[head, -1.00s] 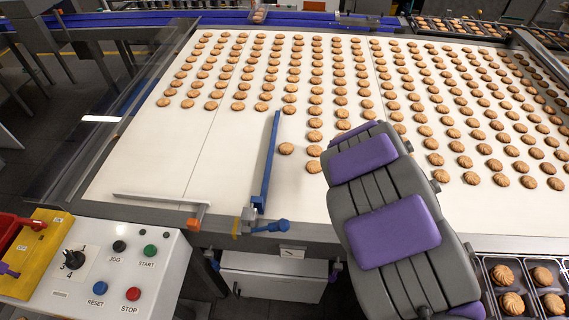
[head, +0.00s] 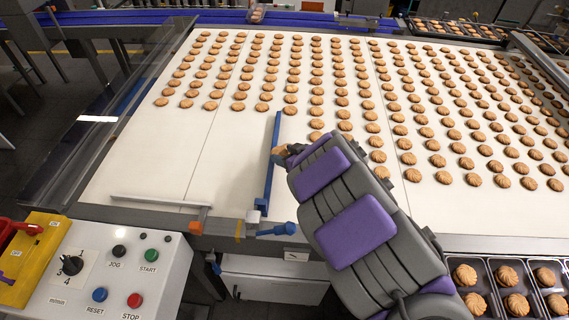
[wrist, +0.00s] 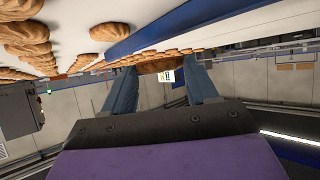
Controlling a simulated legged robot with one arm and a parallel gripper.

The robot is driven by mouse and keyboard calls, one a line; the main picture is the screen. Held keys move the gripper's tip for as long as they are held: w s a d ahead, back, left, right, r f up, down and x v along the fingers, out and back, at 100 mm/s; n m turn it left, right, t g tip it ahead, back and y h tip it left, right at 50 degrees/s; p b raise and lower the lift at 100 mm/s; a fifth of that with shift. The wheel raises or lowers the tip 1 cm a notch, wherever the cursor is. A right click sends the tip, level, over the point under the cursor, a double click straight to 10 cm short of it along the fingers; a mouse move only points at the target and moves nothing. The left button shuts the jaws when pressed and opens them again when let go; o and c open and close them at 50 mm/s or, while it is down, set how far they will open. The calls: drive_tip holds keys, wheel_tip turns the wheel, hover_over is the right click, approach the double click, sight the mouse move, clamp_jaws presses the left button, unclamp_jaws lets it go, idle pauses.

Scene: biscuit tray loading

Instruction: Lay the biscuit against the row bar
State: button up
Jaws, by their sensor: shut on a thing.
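The row bar is a long blue bar (head: 271,170) lying across the white belt (head: 225,175) from its front edge. My gripper (head: 281,150) is low over the belt, right beside the bar's right side in the head view. In the wrist view its two blue-grey fingers (wrist: 160,75) are shut on a brown biscuit (wrist: 155,66). My gripper and arm mostly hide this biscuit in the head view. The bar also shows in the wrist view as a blue strip (wrist: 170,28) close to the biscuit. I cannot tell whether they touch.
Rows of biscuits (head: 315,112) cover the belt behind and to the right. The belt left of the bar is bare at the front. A control panel (head: 110,280) stands front left. Trays with biscuits (head: 490,291) sit front right. A thin pale rail (head: 150,200) lies front left.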

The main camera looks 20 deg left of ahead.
drive_tip(key=d+f, duration=0.1)
drive_tip(key=d+f+b, duration=0.1)
drive_tip(key=d, duration=0.1)
drive_tip(key=shift+d+f, duration=0.3)
drive_tip(key=shift+f, duration=0.05)
drive_tip(key=o, duration=0.4)
drive_tip(key=shift+a+f, duration=0.15)
drive_tip(key=shift+a, duration=0.55)
drive_tip(key=shift+a+f, duration=0.1)
drive_tip(key=shift+a, duration=0.55)
drive_tip(key=shift+o, duration=1.4)
drive_tip(key=shift+d, duration=0.25)
drive_tip(key=shift+o, duration=0.2)
drive_tip(key=shift+d+r, duration=0.2)
drive_tip(key=shift+d, duration=0.45)
drive_tip(key=shift+a, duration=0.1)
drive_tip(key=shift+r, duration=0.1)
